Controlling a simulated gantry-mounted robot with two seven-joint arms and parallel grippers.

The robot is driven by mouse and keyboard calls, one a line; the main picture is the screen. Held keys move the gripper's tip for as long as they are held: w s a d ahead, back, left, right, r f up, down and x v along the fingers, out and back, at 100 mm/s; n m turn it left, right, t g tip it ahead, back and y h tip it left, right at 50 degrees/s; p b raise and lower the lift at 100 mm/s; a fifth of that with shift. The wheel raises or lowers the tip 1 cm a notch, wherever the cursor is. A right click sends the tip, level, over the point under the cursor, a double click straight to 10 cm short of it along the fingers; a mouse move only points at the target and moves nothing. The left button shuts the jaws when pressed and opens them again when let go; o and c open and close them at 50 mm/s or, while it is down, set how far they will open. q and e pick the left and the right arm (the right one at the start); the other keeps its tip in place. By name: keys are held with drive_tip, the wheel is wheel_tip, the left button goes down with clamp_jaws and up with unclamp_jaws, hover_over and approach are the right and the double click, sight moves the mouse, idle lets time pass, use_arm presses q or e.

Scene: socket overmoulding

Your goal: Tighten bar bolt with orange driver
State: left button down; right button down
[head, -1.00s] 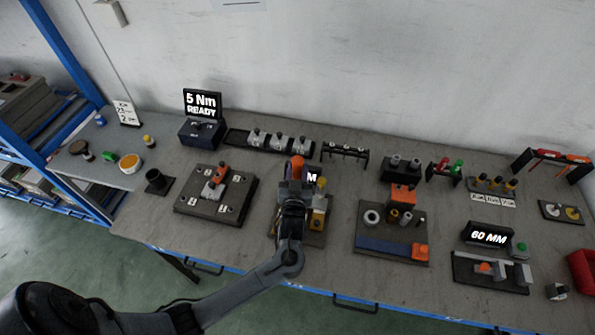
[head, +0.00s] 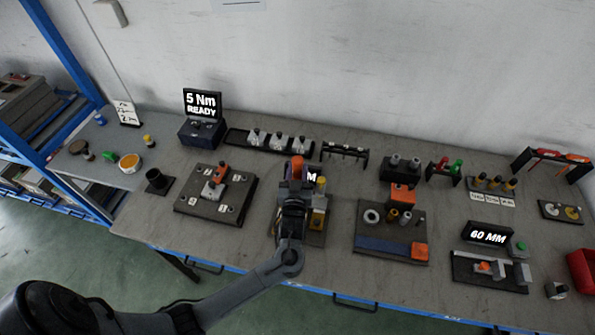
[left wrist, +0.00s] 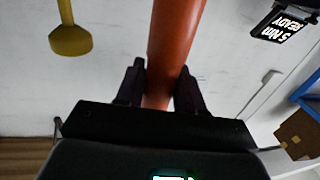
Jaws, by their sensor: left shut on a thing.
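In the head view my left gripper (head: 293,188) is over the middle fixture plate (head: 316,238), seen mostly from behind. In the left wrist view (left wrist: 160,85) its two dark fingers are shut on the orange driver (left wrist: 174,45), whose thick orange shaft-like body runs up between them. The driver's orange top also shows in the head view (head: 297,163). The bar bolt and the driver's tip cannot be made out; my gripper and arm hide much of the fixture. A yellow-topped part (head: 321,184) stands on the fixture just right of my gripper. My right gripper is not in view.
A display (head: 202,103) reads "5 Nm READY". A small sign by my gripper shows only "M". A dark plate with orange and grey parts (head: 235,215) lies left; another plate with rings and blocks (head: 380,255) lies right.

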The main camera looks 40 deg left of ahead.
use_arm(q)
drive_tip(key=shift+f+b, duration=0.35)
drive_tip(key=shift+f, duration=0.1)
idle(0.4)
